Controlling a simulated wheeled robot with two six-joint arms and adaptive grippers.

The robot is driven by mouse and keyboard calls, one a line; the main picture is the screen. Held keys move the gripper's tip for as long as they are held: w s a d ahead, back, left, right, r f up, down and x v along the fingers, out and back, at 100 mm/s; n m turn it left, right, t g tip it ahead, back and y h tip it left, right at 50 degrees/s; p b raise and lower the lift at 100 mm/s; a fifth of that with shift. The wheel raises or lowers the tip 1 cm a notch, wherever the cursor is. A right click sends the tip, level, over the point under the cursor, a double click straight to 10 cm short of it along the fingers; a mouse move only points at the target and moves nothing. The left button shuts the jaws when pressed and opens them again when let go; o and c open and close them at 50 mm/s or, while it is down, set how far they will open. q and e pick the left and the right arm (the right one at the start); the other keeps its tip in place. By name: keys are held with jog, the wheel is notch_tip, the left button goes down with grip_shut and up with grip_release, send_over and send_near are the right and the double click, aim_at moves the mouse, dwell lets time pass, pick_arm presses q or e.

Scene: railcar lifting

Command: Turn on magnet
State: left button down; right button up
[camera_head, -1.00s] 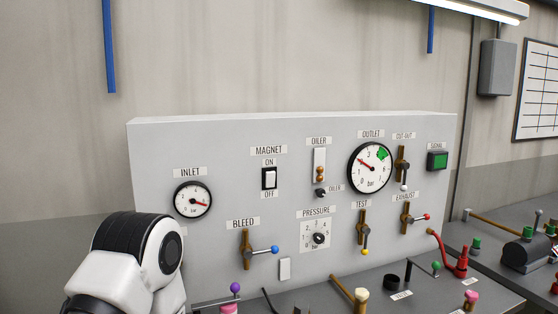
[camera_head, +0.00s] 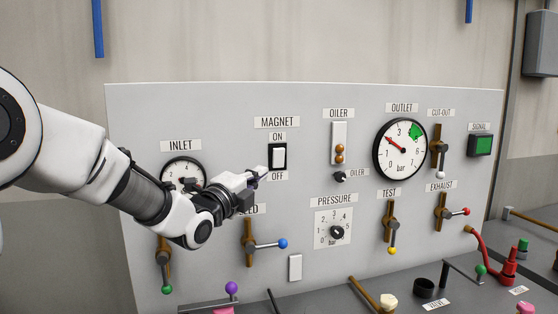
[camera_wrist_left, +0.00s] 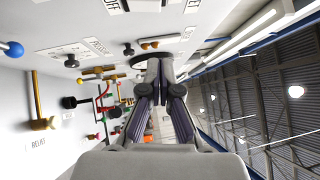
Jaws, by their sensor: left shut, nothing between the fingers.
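The magnet switch (camera_head: 279,157) is a white rocker in a black frame on the grey panel, between the ON label (camera_head: 278,137) and the OFF label (camera_head: 279,176). My left gripper (camera_head: 262,175) is shut and empty. Its tips are just left of the switch's lower end, close to the OFF label; I cannot tell whether they touch the panel. In the left wrist view the fingers (camera_wrist_left: 153,62) come together at the tips, and a white rocker (camera_wrist_left: 147,5) shows at the top edge. My right gripper is not in view.
The inlet gauge (camera_head: 183,172) is partly hidden behind my left arm. The bleed valve (camera_head: 249,243) with its blue knob sits below my gripper. The oiler (camera_head: 339,145) and pressure dial (camera_head: 336,232) are to the right. The panel right beside the switch is clear.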

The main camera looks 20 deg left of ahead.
pick_arm(q)
jog(key=p, duration=0.5)
send_near(284, 149)
jog(key=w+d, duration=0.1)
jog(key=d, duration=0.2)
jog(key=w+p, duration=0.1)
jog(key=w+a, duration=0.1)
jog(key=w+r+p, duration=0.1)
jog(key=w, duration=0.1)
jog(key=shift+w+a+p, duration=0.1)
jog(key=shift+a+p, duration=0.15)
jog(key=shift+p, duration=0.05)
jog(key=shift+w+a+f, duration=0.1)
jog(key=shift+w+a, duration=0.15)
jog(key=shift+a, duration=0.1)
jog(key=shift+d, duration=0.15)
